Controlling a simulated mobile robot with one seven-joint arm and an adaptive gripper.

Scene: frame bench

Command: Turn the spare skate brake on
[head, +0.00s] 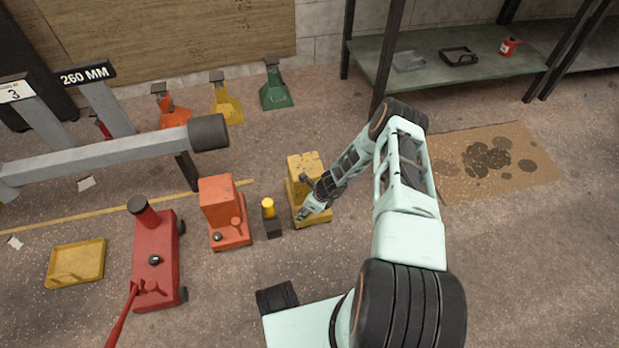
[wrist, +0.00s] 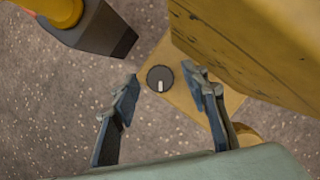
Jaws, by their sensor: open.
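A yellow skate (head: 296,165) stands on the floor in the head view, partly hidden by my gripper (head: 305,214). In the wrist view its tall yellow block (wrist: 265,45) fills the upper right, with its flat base plate (wrist: 184,119) below. A round dark knob (wrist: 160,78) with a pale mark sits on that plate; the mark points down in the picture. My gripper is open, with one finger on each side of the knob in the picture. I cannot tell whether the fingers touch it. An orange skate (head: 217,200) stands to the left. No visible label says which is the spare.
A dark block with a yellow top (head: 268,210) stands close between the two skates. A red jack (head: 155,262) and a yellow tray (head: 76,263) lie further left. A grey beam (head: 110,156) reaches in from the left.

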